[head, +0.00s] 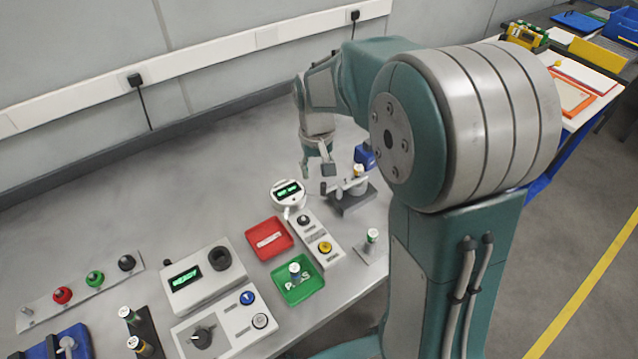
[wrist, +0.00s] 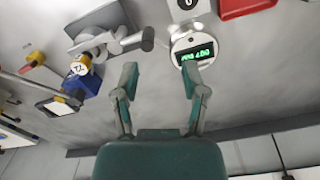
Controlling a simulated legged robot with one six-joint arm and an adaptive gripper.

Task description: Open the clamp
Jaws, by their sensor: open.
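The clamp (head: 348,197) is a grey metal fixture on a dark base plate, right of centre in the head view. In the wrist view the clamp (wrist: 98,42) is at the upper left, with a thick grey cylindrical handle end (wrist: 143,39) pointing right. My gripper (head: 318,172) is above the bench just behind and left of the clamp. In the wrist view my gripper (wrist: 160,78) has its two fingers spread, with nothing between them. The handle end appears beyond the left fingertip, with a visible gap in the picture. My arm hides part of the bench right of the clamp.
A round gauge with a green display (head: 288,193) stands left of the clamp. A blue block (head: 365,156) and a yellow-banded cylinder (head: 358,171) are close by the clamp. A button panel (head: 316,240), a red tray (head: 269,240) and a green tray (head: 298,280) are nearer the front.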

